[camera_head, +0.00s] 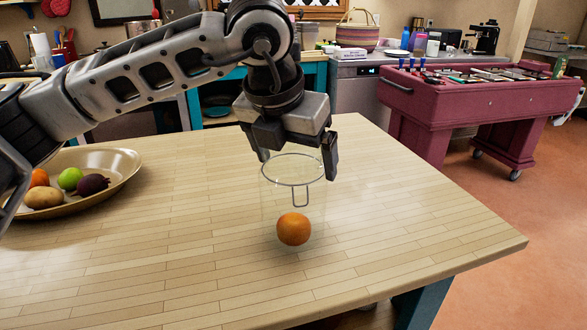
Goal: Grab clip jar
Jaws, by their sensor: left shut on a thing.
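The clip jar (292,184) is a clear glass cylinder with a thin metal ring around its top and a wire clip hanging at the front. It is upright over the wooden table (400,220); I cannot tell whether its base touches the wood. An orange fruit (294,229) shows at the jar's bottom, seen through the glass. My left gripper (297,160) comes from above and is shut on the jar's upper part, with one finger on each side of the rim. My right gripper is not in view.
A wide brass-coloured bowl (122,165) with several fruits and vegetables stands on the table at the left. A red foosball table (410,92) and a counter with appliances stand behind. The tabletop around the jar is clear, with its edge at the right.

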